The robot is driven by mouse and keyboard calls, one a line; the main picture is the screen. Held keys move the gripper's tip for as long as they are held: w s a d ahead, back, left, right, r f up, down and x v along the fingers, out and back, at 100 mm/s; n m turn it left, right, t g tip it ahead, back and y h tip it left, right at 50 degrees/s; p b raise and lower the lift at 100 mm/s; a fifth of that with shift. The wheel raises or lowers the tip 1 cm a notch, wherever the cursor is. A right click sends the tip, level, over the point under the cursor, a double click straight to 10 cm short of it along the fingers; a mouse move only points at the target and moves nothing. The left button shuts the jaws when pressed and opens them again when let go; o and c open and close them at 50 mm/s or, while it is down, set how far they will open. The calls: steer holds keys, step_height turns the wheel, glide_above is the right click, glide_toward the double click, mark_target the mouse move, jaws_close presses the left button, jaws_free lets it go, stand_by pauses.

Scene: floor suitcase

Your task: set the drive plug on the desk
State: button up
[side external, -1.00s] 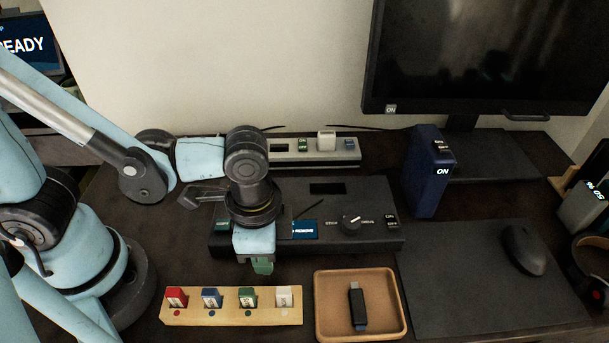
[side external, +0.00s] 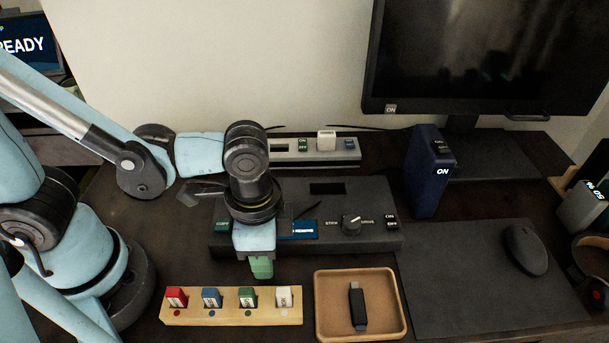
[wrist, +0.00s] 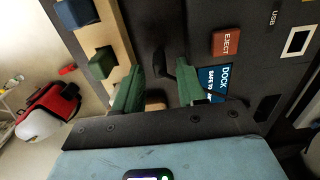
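My gripper (side external: 261,268) hangs in front of the dark dock (side external: 365,238), between it and the wooden block strip. In the wrist view its two green fingers (wrist: 157,88) stand apart. A dark curved piece (wrist: 166,66) shows between them near the right finger; I cannot tell whether it is the drive plug or whether it is touched. The dark blue drive box (side external: 428,180), marked ON, stands upright right of the dock. The dark desk (side external: 180,235) lies under everything. I cannot clearly make out the drive plug in the side view.
A wooden strip (side external: 230,318) holds several coloured blocks. A tan tray (side external: 395,325) holds a black stick (side external: 357,306). A grey hub (side external: 348,157) lies behind the dock. A mat (side external: 450,290) with a mouse (side external: 524,249) and a monitor (side external: 490,50) are at right.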

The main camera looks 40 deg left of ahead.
step_height(320, 180, up, 11)
steer(key=w+a+n+t, duration=0.3)
steer(key=w+a+n, duration=0.1)
steer(key=a, duration=0.4)
steer(key=w+a+n+t, duration=0.4)
steer(key=a+n, duration=0.1)
steer(key=a, duration=0.3)
steer(key=shift+w+a+f, duration=0.2)
steer(key=shift+w+f, duration=0.05)
steer(key=shift+f, duration=0.2)
